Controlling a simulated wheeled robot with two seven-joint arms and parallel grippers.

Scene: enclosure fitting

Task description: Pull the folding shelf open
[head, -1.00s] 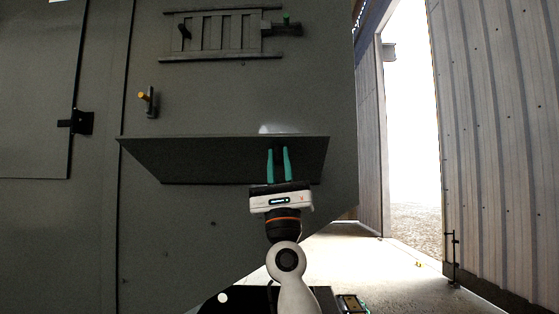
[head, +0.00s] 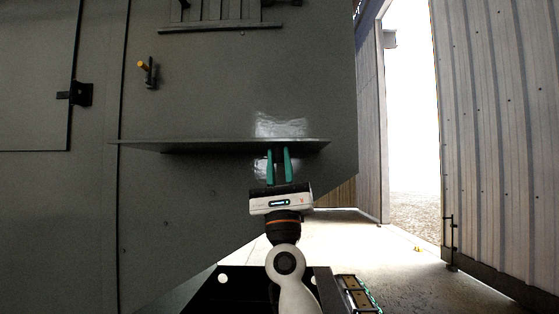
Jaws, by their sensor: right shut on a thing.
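The folding shelf (head: 205,146) is a dark grey panel on the big grey enclosure wall. In the head view it shows nearly edge-on, standing out about level from the wall. My right gripper (head: 278,153) has teal fingers pointing up, with the tips at the shelf's front edge, right of its middle. It is shut on the shelf edge; the tips' exact contact is hard to see. My left gripper is not in view.
A slatted rack (head: 222,22) is at the top. A black hinge or latch (head: 80,94) is at far left. Open floor and a bright doorway (head: 410,130) lie to the right.

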